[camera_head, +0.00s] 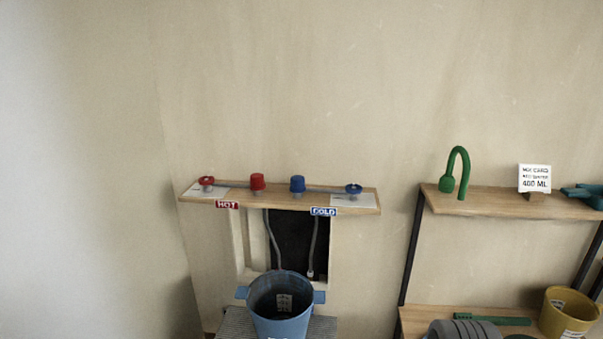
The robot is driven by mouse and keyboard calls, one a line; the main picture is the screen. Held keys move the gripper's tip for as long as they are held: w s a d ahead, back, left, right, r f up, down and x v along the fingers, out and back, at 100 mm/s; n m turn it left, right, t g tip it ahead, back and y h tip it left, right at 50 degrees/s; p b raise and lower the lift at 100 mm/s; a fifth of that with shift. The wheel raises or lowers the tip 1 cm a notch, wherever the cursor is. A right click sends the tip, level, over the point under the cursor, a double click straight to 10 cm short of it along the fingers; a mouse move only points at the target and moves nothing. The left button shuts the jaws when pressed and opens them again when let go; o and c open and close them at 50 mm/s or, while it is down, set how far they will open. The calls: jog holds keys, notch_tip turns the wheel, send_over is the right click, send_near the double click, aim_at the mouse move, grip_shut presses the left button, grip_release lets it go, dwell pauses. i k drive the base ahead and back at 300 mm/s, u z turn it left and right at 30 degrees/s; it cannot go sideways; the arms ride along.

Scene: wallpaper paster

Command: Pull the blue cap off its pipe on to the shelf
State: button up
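The blue cap (298,184) sits upright on its short pipe on the wooden shelf (280,201), right of the middle. The pipe under it is mostly hidden by the cap. A similar red cap (257,182) sits just to its left. A blue valve wheel (353,189) stands on the right part of the shelf and a red valve wheel (206,183) on the left part. My gripper is not in view.
A blue bucket (281,324) stands below the shelf, before a dark wall opening (288,245) with two hanging hoses.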

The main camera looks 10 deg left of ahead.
aim_at(485, 202)
jog(key=u, duration=1.2)
jog(key=i, duration=1.2)
jog(key=u, duration=0.25)
